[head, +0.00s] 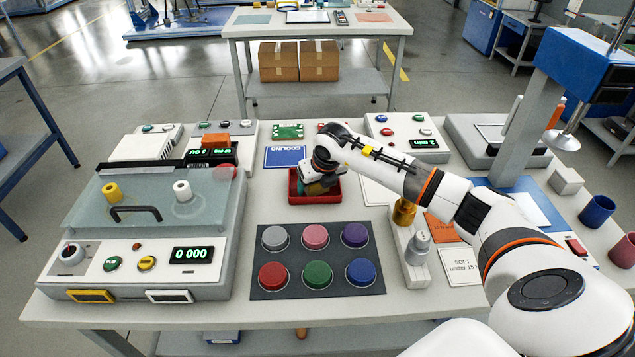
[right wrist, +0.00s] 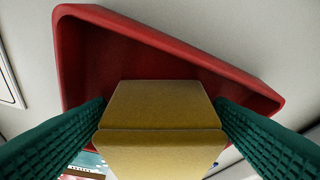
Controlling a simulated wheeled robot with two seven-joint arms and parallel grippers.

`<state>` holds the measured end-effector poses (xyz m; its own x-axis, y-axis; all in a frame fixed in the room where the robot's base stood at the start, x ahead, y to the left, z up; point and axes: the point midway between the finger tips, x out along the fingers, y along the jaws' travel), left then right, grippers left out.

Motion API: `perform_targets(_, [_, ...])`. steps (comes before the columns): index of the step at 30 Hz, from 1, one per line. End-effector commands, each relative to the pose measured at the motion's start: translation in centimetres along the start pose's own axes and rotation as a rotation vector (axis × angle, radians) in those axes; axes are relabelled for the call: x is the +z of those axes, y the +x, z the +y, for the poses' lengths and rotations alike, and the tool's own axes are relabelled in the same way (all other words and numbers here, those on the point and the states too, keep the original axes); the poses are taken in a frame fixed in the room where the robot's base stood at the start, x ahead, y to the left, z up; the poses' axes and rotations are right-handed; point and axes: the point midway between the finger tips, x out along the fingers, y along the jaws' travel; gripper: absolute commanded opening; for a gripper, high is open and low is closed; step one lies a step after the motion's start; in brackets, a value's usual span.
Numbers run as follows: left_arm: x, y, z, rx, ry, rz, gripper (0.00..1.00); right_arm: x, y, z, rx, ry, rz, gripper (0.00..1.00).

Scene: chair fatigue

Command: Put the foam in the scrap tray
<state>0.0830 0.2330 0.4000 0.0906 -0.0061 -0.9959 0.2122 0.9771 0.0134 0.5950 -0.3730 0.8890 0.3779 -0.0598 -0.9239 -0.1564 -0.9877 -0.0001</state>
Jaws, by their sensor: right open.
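The foam is a tan-yellow block (right wrist: 160,105) between the two green ribbed fingers of my right gripper (right wrist: 160,118) in the right wrist view. The fingers are open, one on each side of it. The scrap tray is the red tray (right wrist: 85,50); the foam is over it or inside it, and I cannot tell whether it touches the floor. In the head view the red tray (head: 315,201) is at the middle of the table, with my right gripper (head: 311,187) down in it, hiding part of its inside. My left gripper is not in view.
A grey mat (head: 318,285) with several coloured discs lies in front of the tray. A machine with a clear lid (head: 150,205) stands left. A blue cooling pad (head: 285,157) lies behind. A stand with weights (head: 416,262) is right, beneath my right arm.

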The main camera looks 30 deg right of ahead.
Motion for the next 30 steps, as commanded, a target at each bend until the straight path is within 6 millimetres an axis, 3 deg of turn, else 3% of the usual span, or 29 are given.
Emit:
perform_targets(5, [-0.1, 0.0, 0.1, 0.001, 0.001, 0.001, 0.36, -0.1, -1.0, 0.1, 0.0, 0.0, 0.003, 0.76])
perform_targets(15, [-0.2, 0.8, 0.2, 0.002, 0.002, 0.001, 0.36, -0.1, -7.8, 0.1, 0.0, 0.0, 0.005, 0.76])
perform_targets(21, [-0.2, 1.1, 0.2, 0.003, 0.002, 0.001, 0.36, -0.1, -11.0, 0.0, 0.0, 0.0, 0.002, 0.76])
perform_targets(30, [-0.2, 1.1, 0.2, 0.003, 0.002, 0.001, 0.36, -0.1, -12.2, 0.0, 0.0, 0.001, 0.0, 0.76])
